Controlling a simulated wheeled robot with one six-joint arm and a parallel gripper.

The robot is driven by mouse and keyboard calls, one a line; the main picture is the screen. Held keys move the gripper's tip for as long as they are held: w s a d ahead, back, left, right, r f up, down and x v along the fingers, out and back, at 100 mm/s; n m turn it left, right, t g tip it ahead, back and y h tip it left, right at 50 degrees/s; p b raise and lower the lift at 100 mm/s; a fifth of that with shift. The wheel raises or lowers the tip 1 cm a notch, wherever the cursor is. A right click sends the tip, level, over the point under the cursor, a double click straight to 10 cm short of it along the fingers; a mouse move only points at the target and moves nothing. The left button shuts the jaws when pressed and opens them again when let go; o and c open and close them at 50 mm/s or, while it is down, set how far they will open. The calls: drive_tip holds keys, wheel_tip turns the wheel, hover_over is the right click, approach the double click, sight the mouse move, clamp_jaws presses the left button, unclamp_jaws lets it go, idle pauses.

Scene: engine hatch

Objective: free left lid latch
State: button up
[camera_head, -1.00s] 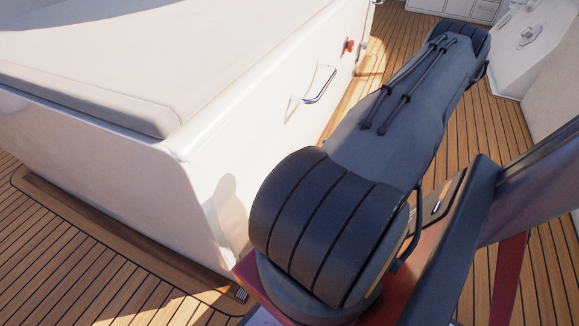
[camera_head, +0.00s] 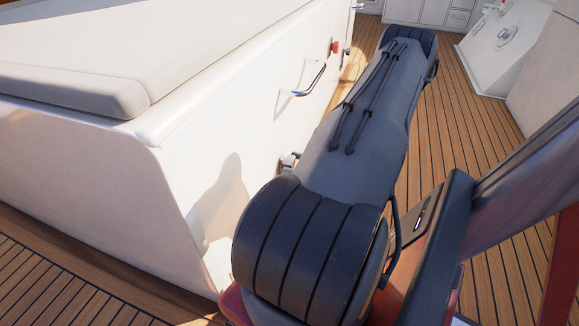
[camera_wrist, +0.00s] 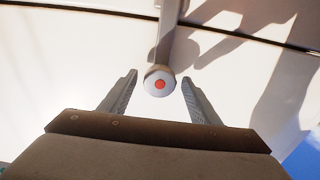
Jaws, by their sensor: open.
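A pale latch with a round white end and a red centre (camera_wrist: 159,83) shows in the wrist view, at the end of a grey bar against a white panel. My gripper (camera_wrist: 159,76) is open, with one finger on each side of the latch's round end. I see space between each finger and it; whether the end lies fully between the fingertips in depth I cannot tell. In the head view my arm hides the gripper. The white engine hatch (camera_head: 120,190) stands at the left there. A small light fitting (camera_head: 290,159) sits on its side; I cannot tell if it is the same latch.
A metal handle (camera_head: 310,79) and a red fitting (camera_head: 335,46) are on the hatch's side wall, close to my arm. A grey cushion (camera_head: 75,88) lies on top. Teak deck (camera_head: 455,140) is open to the right, with a white console (camera_head: 497,50) beyond.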

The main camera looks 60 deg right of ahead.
drive_tip(key=shift+b+x, duration=0.3)
drive_tip(key=shift+x, duration=0.8)
drive_tip(key=c, duration=1)
